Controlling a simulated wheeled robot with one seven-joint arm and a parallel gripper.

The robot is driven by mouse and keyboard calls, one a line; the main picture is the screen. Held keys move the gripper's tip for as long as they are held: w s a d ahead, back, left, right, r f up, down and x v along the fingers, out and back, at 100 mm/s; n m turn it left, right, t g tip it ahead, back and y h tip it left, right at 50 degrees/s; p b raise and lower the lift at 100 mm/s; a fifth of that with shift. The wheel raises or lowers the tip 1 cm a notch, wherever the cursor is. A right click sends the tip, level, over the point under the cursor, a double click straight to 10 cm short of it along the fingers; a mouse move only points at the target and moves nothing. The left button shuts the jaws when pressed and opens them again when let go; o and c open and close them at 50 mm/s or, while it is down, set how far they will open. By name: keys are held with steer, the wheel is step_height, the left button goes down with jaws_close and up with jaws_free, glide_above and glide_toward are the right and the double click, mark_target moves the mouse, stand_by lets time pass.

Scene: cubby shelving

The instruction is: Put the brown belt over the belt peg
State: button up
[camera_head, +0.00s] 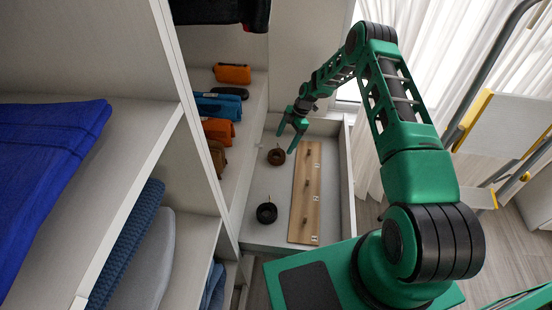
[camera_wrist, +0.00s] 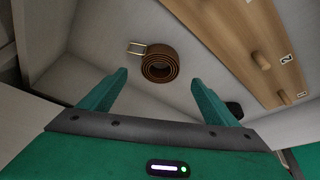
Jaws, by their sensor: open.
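The brown belt (camera_head: 276,157) lies coiled in the white drawer, left of the wooden peg board (camera_head: 306,192). In the wrist view the brown belt (camera_wrist: 161,63) shows its spiral edge, with a brass buckle at its left. The peg board (camera_wrist: 238,38) carries several wooden pegs with number labels; which one is the belt peg I cannot tell. My gripper (camera_head: 291,131) is open and empty above the drawer, near the brown belt. In the wrist view my gripper's fingers (camera_wrist: 158,92) are spread, with the belt beyond them and between their directions, apart from both.
A black coiled belt (camera_head: 267,213) lies nearer in the drawer (camera_head: 246,236). Its dark edge shows by the right finger in the wrist view (camera_wrist: 235,108). Orange, blue and brown cases sit on the shelf at left, including an orange case (camera_head: 232,74). Drawer walls surround the board.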

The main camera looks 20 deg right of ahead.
mark_target(278, 153)
steer(key=x, duration=0.8)
steer(key=shift+a+f, duration=0.2)
steer(key=shift+a, duration=0.15)
steer(key=c, duration=1.2)
steer(key=shift+c, duration=0.2)
steer(key=shift+r, duration=0.1)
